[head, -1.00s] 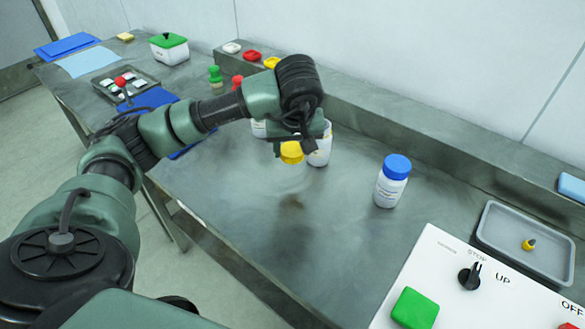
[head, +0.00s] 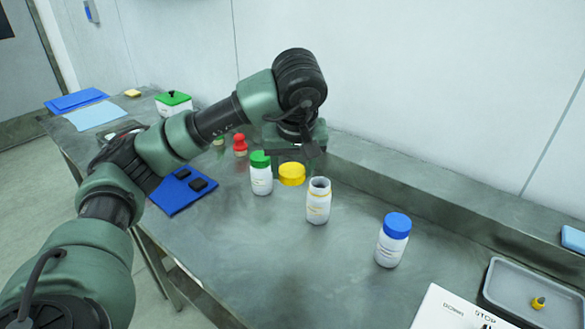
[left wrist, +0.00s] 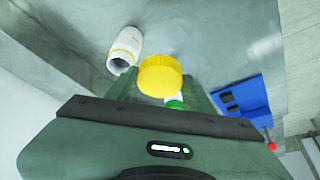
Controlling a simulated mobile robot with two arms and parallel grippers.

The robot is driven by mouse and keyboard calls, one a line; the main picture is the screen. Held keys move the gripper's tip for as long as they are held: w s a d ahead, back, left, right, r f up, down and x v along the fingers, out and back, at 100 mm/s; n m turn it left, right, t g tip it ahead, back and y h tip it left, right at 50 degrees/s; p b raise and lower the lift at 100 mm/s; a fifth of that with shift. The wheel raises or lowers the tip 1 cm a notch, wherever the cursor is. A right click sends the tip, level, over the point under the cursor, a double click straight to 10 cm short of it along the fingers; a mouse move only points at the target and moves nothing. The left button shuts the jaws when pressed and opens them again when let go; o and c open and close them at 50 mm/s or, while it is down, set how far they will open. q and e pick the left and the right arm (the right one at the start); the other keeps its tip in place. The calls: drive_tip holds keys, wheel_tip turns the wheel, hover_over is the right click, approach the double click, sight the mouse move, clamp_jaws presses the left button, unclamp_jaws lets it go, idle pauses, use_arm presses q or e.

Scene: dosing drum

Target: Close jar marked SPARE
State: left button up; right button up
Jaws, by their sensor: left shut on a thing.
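My left gripper (head: 291,160) is shut on a yellow lid (head: 292,175), which also shows between the fingers in the left wrist view (left wrist: 160,77). An open white jar (head: 318,205) stands upright on the table, to the right of the lid and nearer in the head view. Its open mouth also shows in the left wrist view (left wrist: 126,48). The lid is apart from the jar. The writing on the jar labels is too small to read. My right gripper is not in view.
A green-capped jar (head: 261,178) stands left of the open jar, and a blue-capped jar (head: 392,245) stands to its right. A blue mat (head: 172,198) with dark pieces lies at left. A grey tray (head: 497,275) and a white control panel (head: 440,312) are at lower right.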

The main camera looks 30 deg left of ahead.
use_arm(q)
drive_tip(key=s+d+f+m+h, duration=0.1)
drive_tip(key=s+d+f+m, duration=0.2)
drive_tip(key=d+f+m, duration=0.1)
drive_tip(key=s+d+f+m+t+h, duration=0.1)
drive_tip(key=s+d+f+m, duration=0.2)
drive_tip(key=d+f, duration=0.3)
drive_tip(key=d+m, duration=0.1)
drive_tip(key=d, duration=0.2)
drive_tip(key=shift+s+f+h, duration=0.15)
drive_tip(key=shift+h, duration=0.25)
